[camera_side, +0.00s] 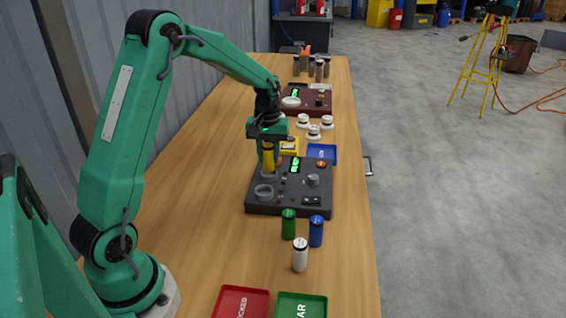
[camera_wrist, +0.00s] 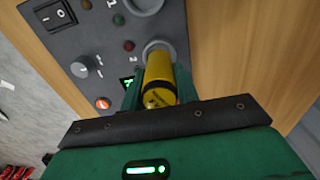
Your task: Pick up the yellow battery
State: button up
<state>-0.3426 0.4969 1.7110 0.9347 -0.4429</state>
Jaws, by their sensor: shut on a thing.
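The yellow battery (camera_side: 268,158) is upright between the fingers of my gripper (camera_side: 268,147), at the back left of the dark grey panel (camera_side: 258,209). In the wrist view the battery (camera_wrist: 160,82) is between the green fingers, and my gripper (camera_wrist: 158,92) is shut on it. Its far end is at a grey ring socket (camera_wrist: 157,45) on the panel; I cannot tell whether it sits in the socket or just above it. An empty-looking ring socket (camera_side: 264,191) is nearer the panel's front.
Green (camera_side: 288,224), blue (camera_side: 316,231) and white (camera_side: 300,255) cylinders stand in front of the panel. Red (camera_side: 240,301) and green (camera_side: 302,305) trays lie nearest. A blue tray (camera_side: 322,152), white round pieces (camera_side: 313,132) and a dark red panel (camera_side: 318,105) are behind.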

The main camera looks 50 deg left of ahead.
jog(key=shift+w+r, duration=0.1)
jog(key=shift+r, duration=0.8)
jog(key=s+d+r, duration=0.2)
jog(key=d+r, duration=0.4)
jog(key=d, duration=0.5)
jog(key=shift+s+d+r, duration=0.2)
jog(key=shift+d+r, duration=0.05)
jog(key=shift+r, duration=0.15)
